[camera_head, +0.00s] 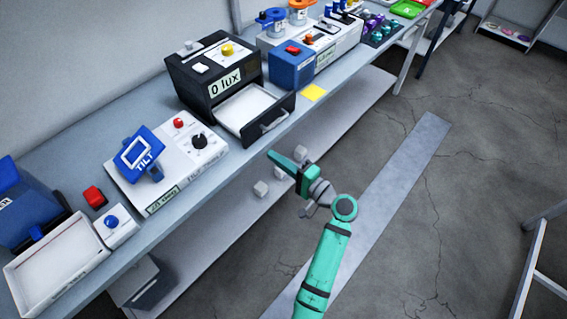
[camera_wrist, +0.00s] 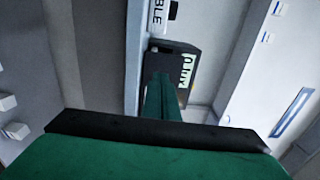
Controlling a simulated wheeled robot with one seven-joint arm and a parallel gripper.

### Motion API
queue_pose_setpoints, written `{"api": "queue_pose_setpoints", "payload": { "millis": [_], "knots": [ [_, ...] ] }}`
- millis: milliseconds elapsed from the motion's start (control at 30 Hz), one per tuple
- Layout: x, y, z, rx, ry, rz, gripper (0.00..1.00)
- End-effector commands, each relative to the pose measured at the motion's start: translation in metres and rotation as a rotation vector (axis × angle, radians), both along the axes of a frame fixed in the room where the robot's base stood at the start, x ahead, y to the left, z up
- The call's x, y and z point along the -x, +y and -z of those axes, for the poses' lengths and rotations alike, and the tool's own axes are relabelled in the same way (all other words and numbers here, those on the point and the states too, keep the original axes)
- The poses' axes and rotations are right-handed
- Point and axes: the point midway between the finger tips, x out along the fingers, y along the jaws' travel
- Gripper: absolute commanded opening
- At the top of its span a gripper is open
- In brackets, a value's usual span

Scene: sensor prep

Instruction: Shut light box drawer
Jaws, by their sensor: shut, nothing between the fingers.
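The light box (camera_head: 216,72) is a black case labelled "0 lux", standing on the bench in the head view. Its drawer (camera_head: 249,108) is pulled out toward the bench's front edge, with a white inside and a grey handle (camera_head: 274,121) on a black front. My gripper (camera_head: 272,155) is shut and empty, in front of the bench edge and apart from the drawer, a little nearer the camera than the handle. In the wrist view, the green fingers (camera_wrist: 162,95) point toward the dark box (camera_wrist: 181,68) with its lit "lux" label; the fingers hide part of it.
A white tilt panel (camera_head: 167,160) with a blue frame stands left of the box. A blue box (camera_head: 292,66) and a yellow note (camera_head: 314,92) are to its right. A lower shelf (camera_head: 215,235) runs under the bench (camera_head: 236,160). Open floor (camera_head: 440,210) lies to the right.

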Motion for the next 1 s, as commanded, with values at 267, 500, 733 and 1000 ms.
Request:
{"api": "queue_pose_setpoints", "payload": {
  "millis": [267,500,733,1000],
  "knots": [
    [-0.036,0.036,0.000,0.001,0.000,-0.001,0.00],
    [-0.055,0.063,0.001,0.001,0.001,-0.011,0.00],
    [-0.059,0.064,0.000,0.002,0.001,-0.005,0.00],
    [-0.061,0.060,0.000,0.001,0.000,0.001,0.00]
  ]
}}
